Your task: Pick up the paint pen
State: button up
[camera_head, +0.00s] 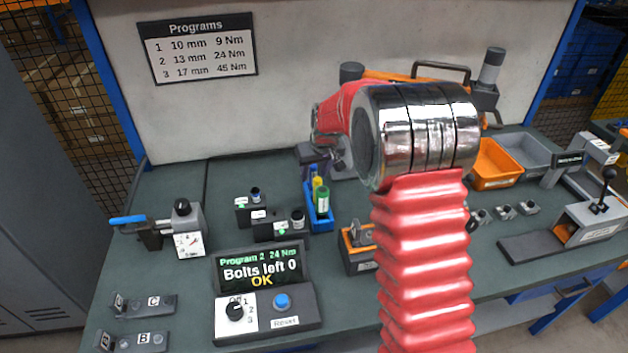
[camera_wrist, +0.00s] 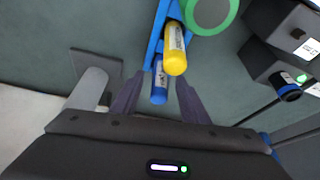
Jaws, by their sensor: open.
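Three pen-like cylinders stand in a narrow blue holder (camera_head: 320,225): a blue one (camera_head: 314,169), a yellow one (camera_head: 317,184) and a wider green one (camera_head: 323,199). I cannot tell for sure which is the paint pen. In the wrist view the blue cylinder (camera_wrist: 159,87) shows between the fingers of my gripper (camera_wrist: 160,84), with a gap on both sides. The yellow cylinder (camera_wrist: 175,55) lies just beyond the fingertips, and the green one (camera_wrist: 210,10) is farther off. My gripper is open and empty. In the head view it is mostly hidden behind my arm.
Small black boxes (camera_head: 270,228) stand left of the holder. A control box with a display (camera_head: 262,268) is in front. An orange bin (camera_head: 495,165) and a grey bin are at the right. A back panel rises behind the bench.

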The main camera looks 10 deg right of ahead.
jog(key=shift+x, duration=1)
grip_shut()
